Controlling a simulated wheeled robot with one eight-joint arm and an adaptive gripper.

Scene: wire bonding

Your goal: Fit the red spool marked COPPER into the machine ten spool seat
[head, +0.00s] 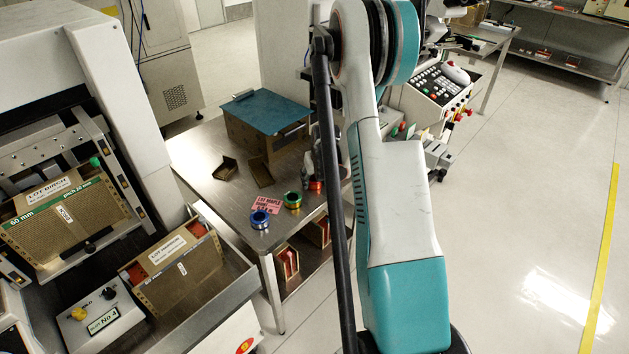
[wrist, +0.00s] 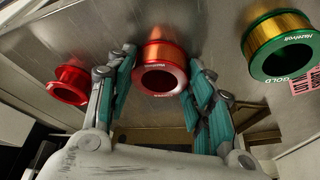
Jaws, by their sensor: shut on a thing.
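My gripper (wrist: 160,82) is shut on a red spool (wrist: 162,60) with copper-coloured winding, its two teal fingers on either side of the flange. The lettering on its rim is too small to read as COPPER. In the head view this red spool (head: 314,185) shows at the table's right side, partly hidden by my arm. I cannot tell whether it touches the table. A second red spool (wrist: 70,84) stands left of the fingers in the wrist view. I cannot make out the machine ten spool seat.
A green spool (wrist: 282,50) marked GOLD and a blue spool (head: 260,219) stand on the steel table (head: 215,185) near a pink card (head: 266,204). A brown box with a blue lid (head: 265,112) stands behind. A machine with a No 4 label (head: 103,320) is at left.

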